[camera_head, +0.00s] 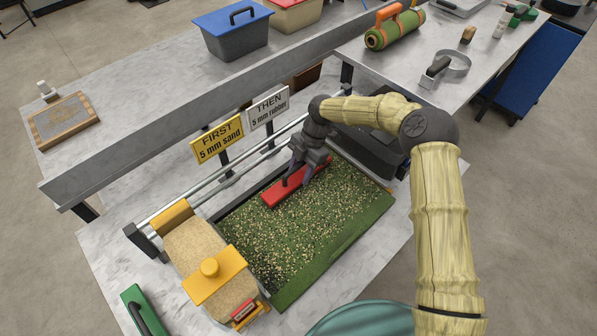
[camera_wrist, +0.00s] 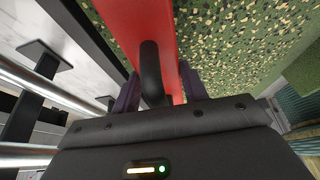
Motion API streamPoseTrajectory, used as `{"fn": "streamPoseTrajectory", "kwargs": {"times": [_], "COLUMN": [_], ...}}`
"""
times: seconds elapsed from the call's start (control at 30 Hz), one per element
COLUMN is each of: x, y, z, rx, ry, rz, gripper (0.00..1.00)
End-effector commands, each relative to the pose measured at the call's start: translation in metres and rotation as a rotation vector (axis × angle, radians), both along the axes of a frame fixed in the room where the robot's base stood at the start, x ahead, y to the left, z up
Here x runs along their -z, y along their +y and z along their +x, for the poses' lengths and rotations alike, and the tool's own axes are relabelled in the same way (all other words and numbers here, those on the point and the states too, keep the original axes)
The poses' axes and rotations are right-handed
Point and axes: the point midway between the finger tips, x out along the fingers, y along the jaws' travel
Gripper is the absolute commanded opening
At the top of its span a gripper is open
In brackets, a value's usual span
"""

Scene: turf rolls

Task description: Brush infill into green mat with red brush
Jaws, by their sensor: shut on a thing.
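The green mat (camera_head: 330,235) lies flat on the worktable, strewn with tan and dark infill granules over most of its face. A plainer green strip shows along its right and front edges. The red brush (camera_head: 283,190) rests on or just over the mat's back part. My gripper (camera_head: 300,170) is shut on the brush's black handle from above. In the wrist view the black handle (camera_wrist: 151,75) stands between the two purple-grey fingers, with the red brush body (camera_wrist: 138,22) beyond it. The bristles are hidden.
Yellow and grey signs (camera_head: 218,139) stand behind. A blue-lidded bin (camera_head: 232,35) stands on the back bench.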

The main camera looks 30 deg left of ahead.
Motion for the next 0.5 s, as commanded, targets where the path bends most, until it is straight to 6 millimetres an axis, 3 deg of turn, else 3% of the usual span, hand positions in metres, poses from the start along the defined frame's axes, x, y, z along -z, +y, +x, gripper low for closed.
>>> {"fn": "streamPoseTrajectory", "kwargs": {"times": [0.23, 0.5], "x": [0.001, 0.000], "y": [-0.007, -0.008], "z": [0.019, 0.022], "rx": [0.002, 0.000], "ry": [-0.001, 0.000], "rz": [0.000, 0.000], "gripper": [0.17, 0.17]}}
